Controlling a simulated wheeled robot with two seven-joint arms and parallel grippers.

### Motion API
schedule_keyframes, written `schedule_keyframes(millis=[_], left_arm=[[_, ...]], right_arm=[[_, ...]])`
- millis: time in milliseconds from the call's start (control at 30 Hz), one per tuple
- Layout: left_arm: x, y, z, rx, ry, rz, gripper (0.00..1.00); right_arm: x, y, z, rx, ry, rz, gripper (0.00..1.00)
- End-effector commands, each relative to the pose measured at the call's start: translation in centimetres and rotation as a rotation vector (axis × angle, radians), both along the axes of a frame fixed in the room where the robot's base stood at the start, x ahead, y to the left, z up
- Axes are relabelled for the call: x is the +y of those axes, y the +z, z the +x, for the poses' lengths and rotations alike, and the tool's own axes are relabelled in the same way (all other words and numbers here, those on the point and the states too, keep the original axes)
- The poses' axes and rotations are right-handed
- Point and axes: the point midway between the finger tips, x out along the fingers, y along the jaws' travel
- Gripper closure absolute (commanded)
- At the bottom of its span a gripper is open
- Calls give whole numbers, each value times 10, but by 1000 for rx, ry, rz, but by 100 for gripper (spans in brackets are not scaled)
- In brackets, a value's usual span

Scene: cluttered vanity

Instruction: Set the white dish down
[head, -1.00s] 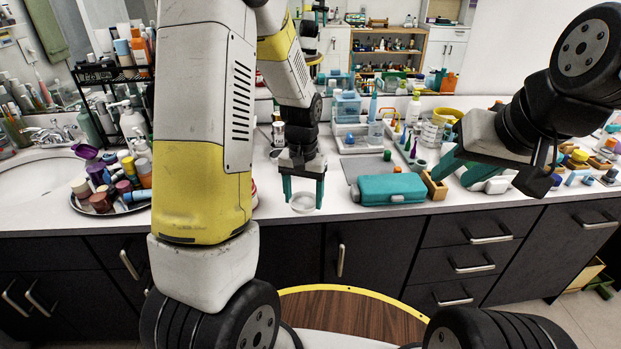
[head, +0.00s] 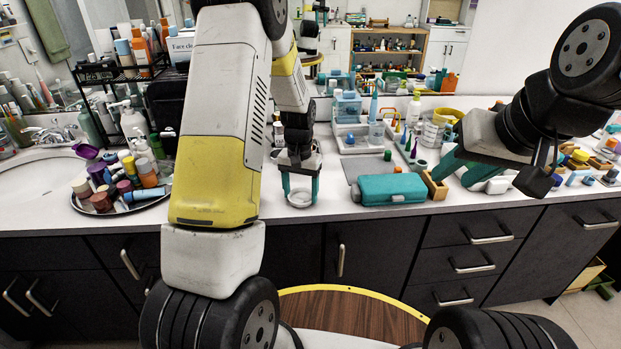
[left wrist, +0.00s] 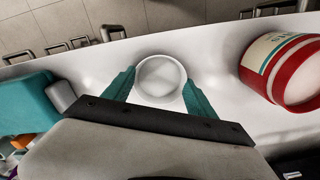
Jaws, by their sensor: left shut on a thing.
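The white dish (head: 300,199) is a small round shallow bowl near the counter's front edge. It also shows in the left wrist view (left wrist: 158,78), level and empty. My left gripper (head: 301,190) points down and is shut on the dish, with one teal finger on each side of it. The fingers show on either side of the dish in the left wrist view too (left wrist: 159,82). The dish is at or just above the white counter (head: 336,206); I cannot tell whether it touches. My right gripper (head: 454,172) is open, over the counter to the right.
A teal case (head: 392,188) lies right of the dish, beside a wooden block (head: 434,187). A red and cream jar (left wrist: 284,68) stands close on the other side. A grey tray (head: 368,166) lies behind. The counter immediately around the dish is bare.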

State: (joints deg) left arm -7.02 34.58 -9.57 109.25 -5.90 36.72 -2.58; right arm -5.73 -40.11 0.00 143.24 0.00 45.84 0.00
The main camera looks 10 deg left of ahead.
Motion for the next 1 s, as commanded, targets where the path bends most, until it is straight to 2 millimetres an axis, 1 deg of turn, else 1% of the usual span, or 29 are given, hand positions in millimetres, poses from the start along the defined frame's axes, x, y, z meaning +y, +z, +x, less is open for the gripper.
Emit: schedule_keyframes(millis=[100, 133, 167, 200, 233, 500, 633, 767, 1000], left_arm=[[0, -3, 0, 0, 0, 0, 91], [0, -3, 0, -1, 0, 0, 29], [0, -3, 0, -1, 0, 0, 23], [0, -2, 0, -1, 0, 0, 15], [0, -2, 0, -1, 0, 0, 13], [0, -2, 0, -1, 0, 0, 13], [0, 5, 1, -2, -1, 0, 13], [0, 26, 2, -6, -1, -1, 13], [0, 78, 2, -6, -1, -1, 13]], right_arm=[[0, 0, 0, 0, 0, 0, 64], [0, 0, 0, 0, 0, 0, 64], [0, 0, 0, 0, 0, 0, 64], [0, 0, 0, 0, 0, 0, 64], [0, 0, 0, 0, 0, 0, 64], [0, 0, 0, 0, 0, 0, 64], [0, 0, 0, 0, 0, 0, 64], [0, 0, 0, 0, 0, 0, 64], [0, 0, 0, 0, 0, 0, 64]])
